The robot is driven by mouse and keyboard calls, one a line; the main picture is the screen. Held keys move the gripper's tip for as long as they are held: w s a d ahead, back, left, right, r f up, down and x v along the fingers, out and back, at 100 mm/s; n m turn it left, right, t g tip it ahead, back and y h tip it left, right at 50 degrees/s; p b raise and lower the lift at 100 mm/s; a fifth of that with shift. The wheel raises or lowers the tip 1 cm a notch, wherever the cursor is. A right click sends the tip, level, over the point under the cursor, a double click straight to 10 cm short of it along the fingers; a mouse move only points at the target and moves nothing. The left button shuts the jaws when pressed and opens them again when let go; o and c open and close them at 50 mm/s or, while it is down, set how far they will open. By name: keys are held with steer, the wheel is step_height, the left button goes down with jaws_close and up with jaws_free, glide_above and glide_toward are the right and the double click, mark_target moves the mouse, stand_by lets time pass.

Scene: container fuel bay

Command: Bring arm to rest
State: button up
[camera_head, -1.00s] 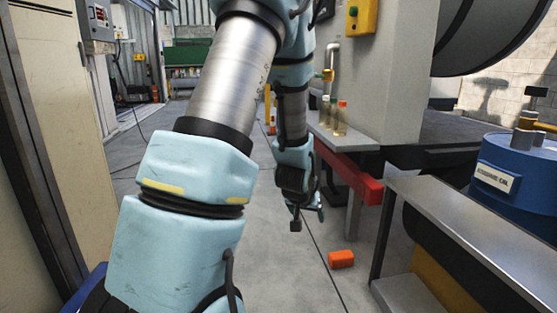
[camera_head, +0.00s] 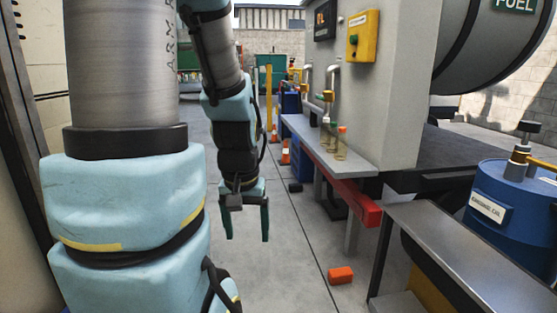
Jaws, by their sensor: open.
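My gripper (camera_head: 246,232) hangs at the end of my arm, pointing down above the grey floor left of the shelf. Its two fingers are apart, with nothing between them. My arm's large lower links fill the left of the view, and the forearm comes down from the top to the wrist.
An orange block (camera_head: 341,275) lies on the floor. A shelf (camera_head: 318,148) with a red end holds several small bottles (camera_head: 336,141). A metal bench (camera_head: 450,238) and a blue drum (camera_head: 512,205) stand at right. The middle floor is clear.

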step_height(320, 180, up, 29)
steer(key=p, duration=2.7)
steer(key=shift+r, duration=0.15)
